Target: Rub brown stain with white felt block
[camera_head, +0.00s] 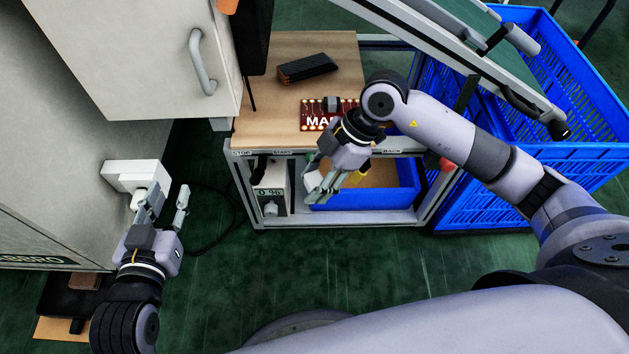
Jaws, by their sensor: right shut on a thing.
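My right gripper (328,186) is shut on a small pale piece (314,181), which looks like the white felt block, mostly covered by the fingers. It hangs in front of the workbench, below the top's front edge and in front of the blue bin. My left gripper (166,203) is open and empty, its fingers apart, close to a white box on the grey cabinet at the left. I cannot make out a brown stain; my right arm and gripper hide part of the bench.
The wooden bench top (278,112) holds a black ribbed block (307,67) and a red lettered board (312,107). A blue bin (380,199) sits on the shelf below. The white box (137,174) juts from the cabinet. Large blue crates (500,194) stand at the right.

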